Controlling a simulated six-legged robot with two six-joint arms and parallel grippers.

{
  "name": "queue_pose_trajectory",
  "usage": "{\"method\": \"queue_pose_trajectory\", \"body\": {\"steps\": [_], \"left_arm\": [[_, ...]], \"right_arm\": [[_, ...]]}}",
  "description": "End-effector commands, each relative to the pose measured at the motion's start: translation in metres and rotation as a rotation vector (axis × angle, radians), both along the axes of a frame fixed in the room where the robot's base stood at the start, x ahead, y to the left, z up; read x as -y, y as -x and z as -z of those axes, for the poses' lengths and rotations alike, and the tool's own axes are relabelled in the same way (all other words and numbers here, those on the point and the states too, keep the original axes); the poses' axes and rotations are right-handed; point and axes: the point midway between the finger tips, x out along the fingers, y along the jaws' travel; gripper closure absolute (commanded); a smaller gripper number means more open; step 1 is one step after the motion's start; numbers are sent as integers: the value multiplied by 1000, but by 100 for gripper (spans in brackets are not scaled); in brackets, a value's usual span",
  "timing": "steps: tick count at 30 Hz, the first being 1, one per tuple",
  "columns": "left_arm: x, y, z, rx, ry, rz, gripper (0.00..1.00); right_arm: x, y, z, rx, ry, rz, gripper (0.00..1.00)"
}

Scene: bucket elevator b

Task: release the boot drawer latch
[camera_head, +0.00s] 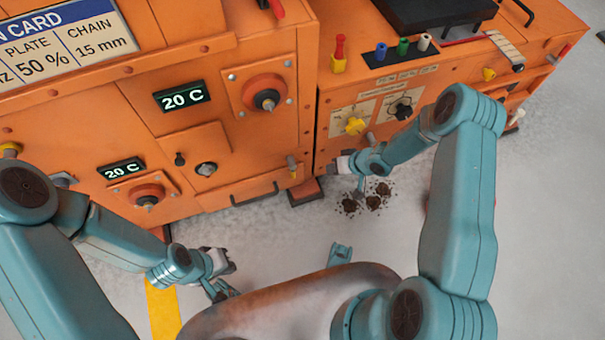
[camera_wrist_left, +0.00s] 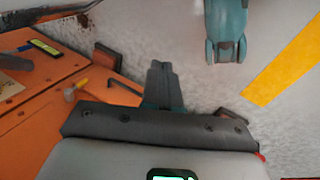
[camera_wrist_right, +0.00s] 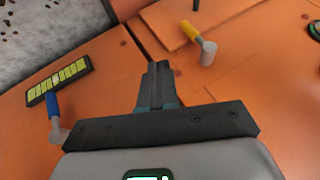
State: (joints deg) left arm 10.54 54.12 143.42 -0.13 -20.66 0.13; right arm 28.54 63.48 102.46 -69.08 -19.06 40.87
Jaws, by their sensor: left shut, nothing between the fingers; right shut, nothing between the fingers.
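The lower orange drawer front (camera_head: 215,185) has a dark bar handle (camera_head: 255,195). My right gripper (camera_head: 361,190) is shut and empty, to the right of that lever and close to the cabinet's lower front. In the right wrist view its fingers (camera_wrist_right: 158,78) point at orange panelling, between a yellow-tipped lever (camera_wrist_right: 190,30) and a blue-tipped lever (camera_wrist_right: 52,104). My left gripper (camera_head: 220,291) is shut and empty above the floor, away from the cabinet; its fingers show in the left wrist view (camera_wrist_left: 163,80).
Dark spilled clumps (camera_head: 372,202) lie on the grey floor below my right gripper. Red knobs (camera_head: 265,93) and 20 C displays (camera_head: 182,97) are on the cabinet front. A yellow floor stripe (camera_head: 162,305) runs near my left arm. Floor in front is mostly clear.

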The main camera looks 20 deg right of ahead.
Motion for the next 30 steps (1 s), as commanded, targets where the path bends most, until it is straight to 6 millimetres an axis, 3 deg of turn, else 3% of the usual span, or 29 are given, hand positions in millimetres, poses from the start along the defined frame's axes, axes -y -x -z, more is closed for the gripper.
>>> {"method": "queue_pose_trajectory", "body": {"steps": [10, 25, 30], "left_arm": [[0, -1, 3, 1, 0, -1, 100], [-9, -9, 45, 16, -7, -36, 100], [-10, -11, 48, 22, -8, -40, 100]], "right_arm": [[-5, -5, 5, 1, 0, -1, 100], [-45, -49, 86, 2, 0, -4, 100], [-71, -53, 81, 0, -1, -3, 100]]}}
